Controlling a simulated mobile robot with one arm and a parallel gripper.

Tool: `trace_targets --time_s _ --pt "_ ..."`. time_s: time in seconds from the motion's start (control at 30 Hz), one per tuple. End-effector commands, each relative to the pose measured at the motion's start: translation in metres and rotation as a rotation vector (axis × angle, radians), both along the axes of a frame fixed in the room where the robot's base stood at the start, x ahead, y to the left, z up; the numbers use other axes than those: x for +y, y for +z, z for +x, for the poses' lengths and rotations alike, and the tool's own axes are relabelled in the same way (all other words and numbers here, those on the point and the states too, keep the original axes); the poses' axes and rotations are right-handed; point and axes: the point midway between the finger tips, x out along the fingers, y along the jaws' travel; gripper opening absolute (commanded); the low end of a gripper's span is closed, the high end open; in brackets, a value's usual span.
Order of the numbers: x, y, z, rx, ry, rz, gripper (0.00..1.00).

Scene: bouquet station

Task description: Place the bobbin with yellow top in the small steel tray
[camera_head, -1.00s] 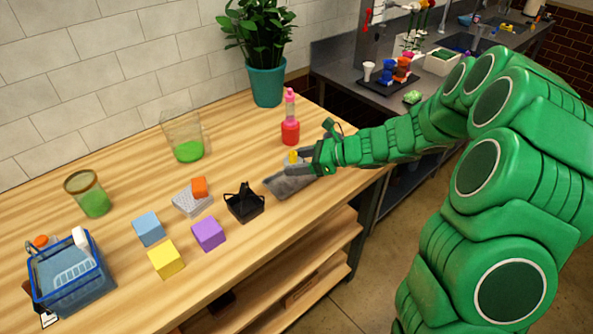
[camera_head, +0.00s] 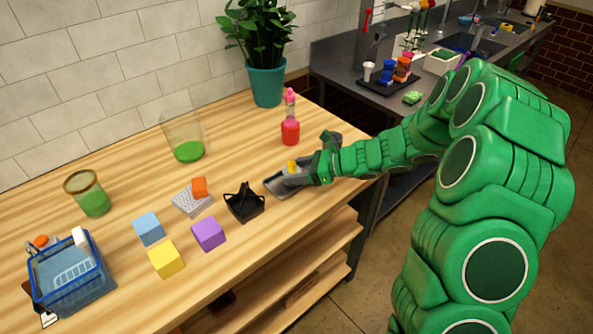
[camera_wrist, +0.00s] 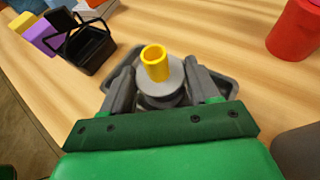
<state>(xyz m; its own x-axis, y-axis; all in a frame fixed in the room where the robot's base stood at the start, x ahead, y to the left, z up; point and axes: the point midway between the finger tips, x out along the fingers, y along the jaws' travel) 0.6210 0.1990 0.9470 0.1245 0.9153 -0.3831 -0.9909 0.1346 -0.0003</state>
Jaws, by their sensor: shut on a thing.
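The bobbin (camera_wrist: 155,65) has a yellow tube top and a grey flanged body. In the wrist view it sits between the two fingers of my gripper (camera_wrist: 160,92), which are shut on it. In the head view its yellow top (camera_head: 292,166) shows at my gripper (camera_head: 300,172). The small steel tray (camera_head: 277,187) is grey and lies under my gripper; its rim (camera_wrist: 225,85) also shows behind the fingers in the wrist view. The bobbin is over or in the tray; whether its base touches the tray floor is hidden.
A black basket (camera_head: 245,203) stands just left of the tray. A red bottle (camera_head: 290,125) stands behind it. Purple (camera_head: 208,233), yellow (camera_head: 166,259) and blue (camera_head: 149,229) blocks lie farther left. The table's front edge is close to the tray.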

Motion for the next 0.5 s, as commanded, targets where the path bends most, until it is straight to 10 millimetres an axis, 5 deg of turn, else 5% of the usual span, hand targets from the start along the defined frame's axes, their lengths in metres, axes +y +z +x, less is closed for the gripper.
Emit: trace_targets --time_s 0.07,0.1,0.23,0.5 --pt "0.0002 -0.0019 -0.0001 0.0 0.0 0.0 0.3" --pt "0.0002 -0.002 -0.0001 0.0 0.0 0.0 0.63" --pt "0.0001 -0.0019 -0.0001 0.0 0.0 0.0 0.83" --pt "0.0 -0.0017 -0.0001 0.0 0.0 0.0 0.86"
